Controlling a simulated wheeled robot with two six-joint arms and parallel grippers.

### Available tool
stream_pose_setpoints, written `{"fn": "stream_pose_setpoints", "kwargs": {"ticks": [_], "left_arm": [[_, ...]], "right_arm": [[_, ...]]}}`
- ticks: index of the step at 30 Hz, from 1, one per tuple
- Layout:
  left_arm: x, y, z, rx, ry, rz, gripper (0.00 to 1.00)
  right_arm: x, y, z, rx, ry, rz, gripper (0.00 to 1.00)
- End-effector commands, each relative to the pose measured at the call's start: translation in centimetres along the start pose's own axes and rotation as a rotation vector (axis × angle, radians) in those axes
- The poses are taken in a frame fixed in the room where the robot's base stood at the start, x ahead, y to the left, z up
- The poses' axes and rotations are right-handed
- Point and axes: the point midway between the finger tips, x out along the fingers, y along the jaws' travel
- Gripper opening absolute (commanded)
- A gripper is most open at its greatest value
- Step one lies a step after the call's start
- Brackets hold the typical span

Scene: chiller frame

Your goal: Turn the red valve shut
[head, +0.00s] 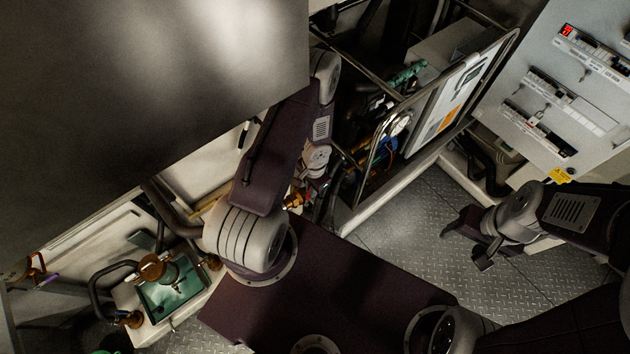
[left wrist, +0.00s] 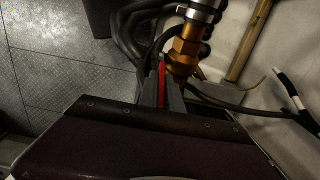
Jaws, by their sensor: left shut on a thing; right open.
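The red valve handle (left wrist: 162,82) shows as a thin red strip in the left wrist view, beside a brass fitting (left wrist: 184,50) on a pipe. My left gripper (left wrist: 162,94) is shut on it, with a dark finger on each side. In the head view, my left arm reaches down to the frame near a brass fitting (head: 294,198); I cannot make out the red handle there. My right gripper (head: 467,242) is open and empty above the floor at the right, away from the valve.
A tubular frame with a white panel (head: 455,90) and hoses stands at upper centre. A grey cabinet with switches (head: 570,80) is at upper right. A large dark panel (head: 130,90) fills the upper left. Diamond-plate floor (head: 420,220) is clear in between. Black hoses run close to the valve.

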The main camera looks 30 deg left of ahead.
Motion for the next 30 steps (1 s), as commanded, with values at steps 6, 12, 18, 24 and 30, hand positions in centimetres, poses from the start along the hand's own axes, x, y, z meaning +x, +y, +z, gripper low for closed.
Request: {"fn": "stream_pose_setpoints", "kwargs": {"ticks": [6,12,18,24,30], "left_arm": [[-0.02,0.11,-0.16,0.001,0.001,-0.001,0.0],[-0.06,0.08,-0.25,0.001,0.004,-0.001,0.0],[-0.07,0.07,-0.17,0.001,0.002,-0.001,0.31],[-0.05,0.1,-0.05,0.0,-0.001,-0.001,0.31],[-0.04,0.1,0.01,0.0,-0.003,0.0,0.31]], "right_arm": [[-0.06,0.0,-0.01,0.0,0.0,0.0,0.6],[-0.06,0.0,-0.01,0.0,0.0,0.0,0.6],[-0.08,0.0,-0.01,0.0,0.0,0.0,0.6],[-0.08,0.0,-0.02,0.0,0.0,0.0,0.6],[-0.08,0.0,-0.01,0.0,0.0,0.0,0.6]]}}
